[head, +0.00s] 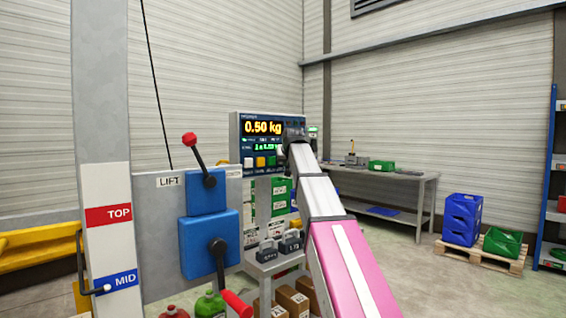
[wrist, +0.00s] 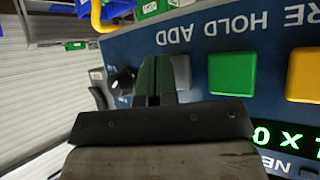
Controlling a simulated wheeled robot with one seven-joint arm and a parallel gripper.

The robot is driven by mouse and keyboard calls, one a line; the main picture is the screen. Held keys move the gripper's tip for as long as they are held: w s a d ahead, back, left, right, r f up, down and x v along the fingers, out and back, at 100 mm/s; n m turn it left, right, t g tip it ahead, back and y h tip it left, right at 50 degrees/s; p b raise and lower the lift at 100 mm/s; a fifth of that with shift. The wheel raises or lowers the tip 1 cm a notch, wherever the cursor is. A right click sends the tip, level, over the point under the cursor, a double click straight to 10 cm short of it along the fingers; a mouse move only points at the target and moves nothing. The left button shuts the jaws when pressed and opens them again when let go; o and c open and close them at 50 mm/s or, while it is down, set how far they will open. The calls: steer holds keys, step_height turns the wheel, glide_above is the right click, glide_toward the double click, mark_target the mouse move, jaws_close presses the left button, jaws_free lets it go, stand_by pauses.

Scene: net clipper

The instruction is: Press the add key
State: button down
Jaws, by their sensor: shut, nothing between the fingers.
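The weighing panel (head: 237,128) stands mid-picture in the head view, its display reading 0.50 kg. In the wrist view the panel (wrist: 130,42) appears upside down, with the labels ADD, HOLD and part of another. The grey add key (wrist: 182,72) lies by the ADD label, partly hidden by my fingers. My gripper (wrist: 154,75) is shut and empty, its tips at the add key's left side in that view; I cannot tell whether they touch it. In the head view my gripper (head: 285,150) is at the panel's lower right and hides the add key.
The green hold key (wrist: 232,73) is beside the add key, with a yellow key (wrist: 303,75) further right. A black knob (wrist: 122,82) is left of my fingers. A lift post with a red-knobbed lever (head: 189,139) stands left. A workbench (head: 385,172) is behind.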

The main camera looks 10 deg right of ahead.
stand_by(0.5)
steer(key=shift+s+d, duration=0.4)
steer(key=shift+s, duration=0.25)
steer(key=shift+s+d, duration=0.1)
steer(key=shift+s+d, duration=0.65)
steer(key=shift+s, duration=0.35)
steer(key=shift+s+d, duration=0.65)
steer(key=shift+s, duration=0.35)
